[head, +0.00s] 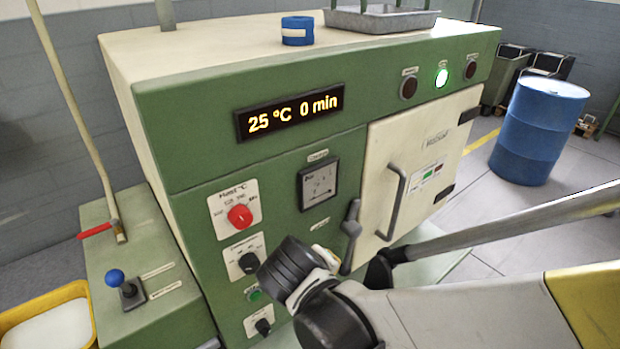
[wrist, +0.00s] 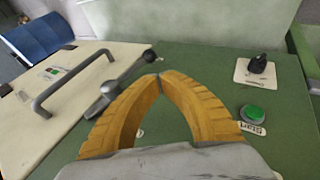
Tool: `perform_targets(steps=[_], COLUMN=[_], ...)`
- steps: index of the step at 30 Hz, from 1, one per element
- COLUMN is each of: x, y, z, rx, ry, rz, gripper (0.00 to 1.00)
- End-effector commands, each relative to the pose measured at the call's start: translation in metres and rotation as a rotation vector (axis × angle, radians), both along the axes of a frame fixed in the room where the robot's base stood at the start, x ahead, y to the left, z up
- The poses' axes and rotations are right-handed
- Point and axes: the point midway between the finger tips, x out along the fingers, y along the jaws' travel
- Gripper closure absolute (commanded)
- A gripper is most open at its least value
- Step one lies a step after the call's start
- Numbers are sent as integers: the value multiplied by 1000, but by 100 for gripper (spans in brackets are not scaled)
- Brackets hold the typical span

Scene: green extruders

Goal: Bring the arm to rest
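My gripper (wrist: 160,77) shows in the wrist view with its two yellow ribbed fingers meeting at the tips. Only the green panel shows between them, so it is shut and empty. It is in front of the green machine (head: 270,170), beside the grey latch lever (wrist: 113,93). I cannot tell whether the fingers touch the lever or are just apart from it. In the head view my arm reaches in from the lower right, and its links hide the fingers.
The cream door (head: 415,165) looks shut, with a grey handle (head: 393,205). A red dial (head: 240,215), black knobs and the green start button (wrist: 252,112) are on the panel. A blue barrel (head: 538,130) stands right; a yellow bin (head: 50,318) is lower left. Floor between machine and barrel is clear.

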Motion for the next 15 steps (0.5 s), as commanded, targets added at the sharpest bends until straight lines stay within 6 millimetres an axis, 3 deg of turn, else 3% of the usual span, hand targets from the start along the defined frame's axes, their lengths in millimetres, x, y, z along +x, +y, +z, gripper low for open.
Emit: perform_targets(steps=[7,15], x=[-16,-60], y=[-50,-111], z=[24,59], rx=[162,470], ry=[14,-44], rz=[-126,-359], gripper=[100,100])
